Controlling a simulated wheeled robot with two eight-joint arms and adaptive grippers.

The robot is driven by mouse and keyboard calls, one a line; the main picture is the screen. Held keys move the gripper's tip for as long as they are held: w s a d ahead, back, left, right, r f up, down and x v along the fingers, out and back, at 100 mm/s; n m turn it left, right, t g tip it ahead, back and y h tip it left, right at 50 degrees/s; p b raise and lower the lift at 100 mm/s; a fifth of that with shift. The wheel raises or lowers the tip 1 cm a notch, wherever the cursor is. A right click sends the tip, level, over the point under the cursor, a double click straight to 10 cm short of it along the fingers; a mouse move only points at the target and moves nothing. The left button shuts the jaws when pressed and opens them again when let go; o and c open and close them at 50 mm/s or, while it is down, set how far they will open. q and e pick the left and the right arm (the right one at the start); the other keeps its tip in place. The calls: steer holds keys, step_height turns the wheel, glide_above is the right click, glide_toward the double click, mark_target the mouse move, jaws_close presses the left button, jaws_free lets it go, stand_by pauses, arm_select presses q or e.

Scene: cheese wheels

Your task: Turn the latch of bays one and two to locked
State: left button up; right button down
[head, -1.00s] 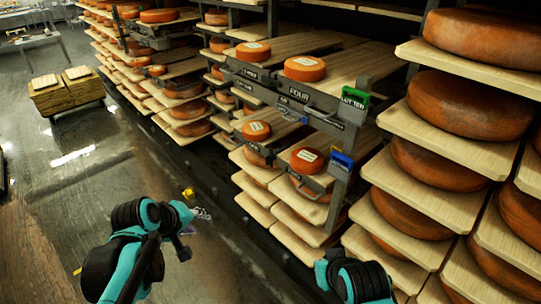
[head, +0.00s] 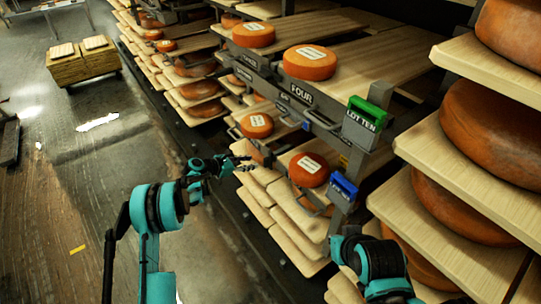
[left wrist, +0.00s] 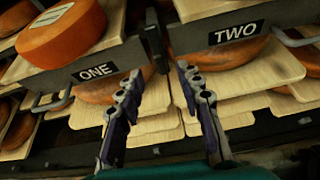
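In the left wrist view, the bay plate ONE (left wrist: 96,71) is at left and the bay plate TWO (left wrist: 236,33) at upper right. A dark upright piece (left wrist: 154,42) stands between the two bay fronts; I cannot tell whether it is a latch or how it is turned. My left gripper (left wrist: 160,76) is open and empty, its fingers apart below this piece. In the head view my left gripper (head: 243,163) reaches the lower bays from the left. My right arm shows at the bottom right, but its gripper is not visible.
The upper bay FOUR (head: 302,92) carries a labelled cheese wheel (head: 310,62). A green tag (head: 367,112) and a blue tag (head: 343,187) are on the rack's post. Boards with large cheese wheels (head: 470,120) stand close at right.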

mark_target(264, 162)
arm_select(q)
steer(key=shift+n, duration=0.4)
steer(key=x, duration=0.2)
steer(key=b+x, duration=0.1)
steer(key=x, duration=0.2)
steer(key=f+b+x, duration=0.1)
steer(key=x, duration=0.2)
steer(key=shift+a, duration=0.3)
steer(key=shift+w+d+f+b, duration=0.15)
steer(key=shift+w+d+b, duration=0.25)
steer(key=shift+d, duration=0.1)
jaws_close()
